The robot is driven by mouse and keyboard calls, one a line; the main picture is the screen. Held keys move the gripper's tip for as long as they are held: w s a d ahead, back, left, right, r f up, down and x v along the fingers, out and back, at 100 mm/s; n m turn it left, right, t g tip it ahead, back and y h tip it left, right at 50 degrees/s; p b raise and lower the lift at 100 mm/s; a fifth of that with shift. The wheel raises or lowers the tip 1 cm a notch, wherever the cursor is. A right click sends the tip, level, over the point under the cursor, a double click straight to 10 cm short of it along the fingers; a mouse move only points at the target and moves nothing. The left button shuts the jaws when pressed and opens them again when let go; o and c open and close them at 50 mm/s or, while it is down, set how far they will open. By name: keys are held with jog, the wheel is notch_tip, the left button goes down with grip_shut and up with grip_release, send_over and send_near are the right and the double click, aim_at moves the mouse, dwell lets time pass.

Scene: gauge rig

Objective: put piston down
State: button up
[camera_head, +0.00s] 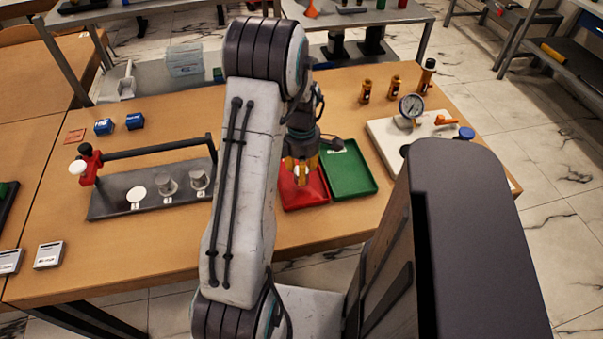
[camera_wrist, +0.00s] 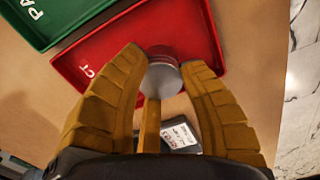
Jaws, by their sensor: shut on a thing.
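My gripper (camera_head: 301,172) points down over the red tray (camera_head: 315,198) on the wooden table. In the wrist view my gripper's yellow fingers (camera_wrist: 163,75) are shut on the piston (camera_wrist: 162,82), a silver round-topped metal piece. The piston is over the near edge of the red tray (camera_wrist: 190,32) in that view; whether it touches the tray, I cannot tell. In the head view the piston is mostly hidden by the fingers. The green tray (camera_head: 350,172) lies right beside the red one and also shows in the wrist view (camera_wrist: 75,12).
A dark fixture (camera_head: 110,203) at left has a red post and black bar, with silver pieces on it. A white plate (camera_head: 385,133) with a gauge (camera_head: 411,106) is at right, with several amber bottles (camera_head: 394,88) behind. A labelled grey block (camera_wrist: 180,136) lies near the tray.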

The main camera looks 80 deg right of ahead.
jog(key=shift+f, duration=1.25)
jog(key=shift+f, duration=0.15)
jog(key=o, duration=1.1)
jog(key=shift+o, duration=0.2)
notch_tip(320, 180, up, 10)
jog(key=shift+d+r, duration=0.1)
jog(key=shift+r, duration=0.1)
jog(key=shift+w+r, duration=0.1)
jog(key=shift+r, duration=0.9)
